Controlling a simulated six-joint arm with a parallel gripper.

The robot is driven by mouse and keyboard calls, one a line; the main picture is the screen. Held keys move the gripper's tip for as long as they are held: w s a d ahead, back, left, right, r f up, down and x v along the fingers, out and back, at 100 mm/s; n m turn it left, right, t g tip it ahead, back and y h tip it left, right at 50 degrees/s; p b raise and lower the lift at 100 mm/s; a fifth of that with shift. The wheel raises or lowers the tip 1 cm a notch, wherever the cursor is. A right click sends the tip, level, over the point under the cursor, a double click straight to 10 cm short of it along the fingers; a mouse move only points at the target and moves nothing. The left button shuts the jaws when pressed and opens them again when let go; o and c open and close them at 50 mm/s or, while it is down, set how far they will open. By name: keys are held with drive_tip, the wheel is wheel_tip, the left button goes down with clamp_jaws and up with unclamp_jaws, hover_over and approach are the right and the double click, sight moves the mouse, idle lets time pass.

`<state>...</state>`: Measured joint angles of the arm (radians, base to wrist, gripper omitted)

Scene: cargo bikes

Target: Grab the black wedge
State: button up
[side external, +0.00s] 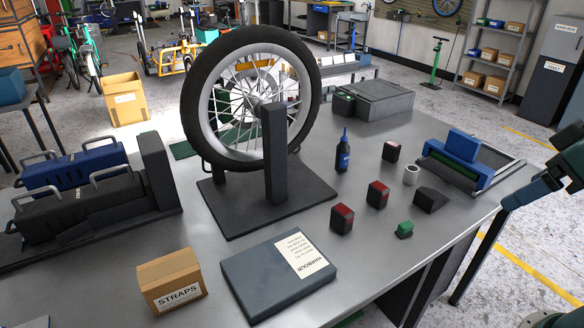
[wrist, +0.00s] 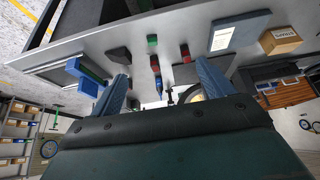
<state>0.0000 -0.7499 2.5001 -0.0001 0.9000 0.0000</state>
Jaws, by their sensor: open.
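The black wedge (side external: 431,199) lies on the grey metal workbench near its right edge in the side external view. It also shows in the wrist view (wrist: 119,55), just beyond the tip of the left finger. My gripper (side external: 534,171) is at the right edge of the side external view, beyond the bench edge and apart from the wedge. In the wrist view my gripper (wrist: 160,72) has its two blue fingers spread wide, with nothing held between them.
Near the wedge are a green block (side external: 404,229), red-and-black blocks (side external: 377,194), a white cylinder (side external: 411,174) and a blue clamp-like device (side external: 462,146). A blue bottle (side external: 343,156) and the tall wheel stand (side external: 275,155) are farther left.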

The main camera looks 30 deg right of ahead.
drive_tip(key=shift+w, duration=0.1)
drive_tip(key=m+g+y, duration=0.3)
drive_tip(key=m+g, duration=0.2)
drive_tip(key=m, duration=0.9)
hover_over(432, 192)
drive_tip(key=a, duration=0.3)
wheel_tip(432, 192, down, 6)
drive_tip(key=d+f+m+y, duration=0.1)
drive_tip(key=d+f+m, duration=0.2)
drive_tip(key=d+f, duration=0.5)
drive_tip(key=shift+w+d+m+g, duration=0.2)
drive_tip(key=shift+d+m+g, duration=0.1)
drive_tip(key=shift+d+g, duration=0.1)
drive_tip(key=shift+a+f+y, duration=0.1)
drive_tip(key=shift+a+y, duration=0.05)
drive_tip(key=shift+y, duration=0.15)
drive_tip(key=shift+x, duration=4.15)
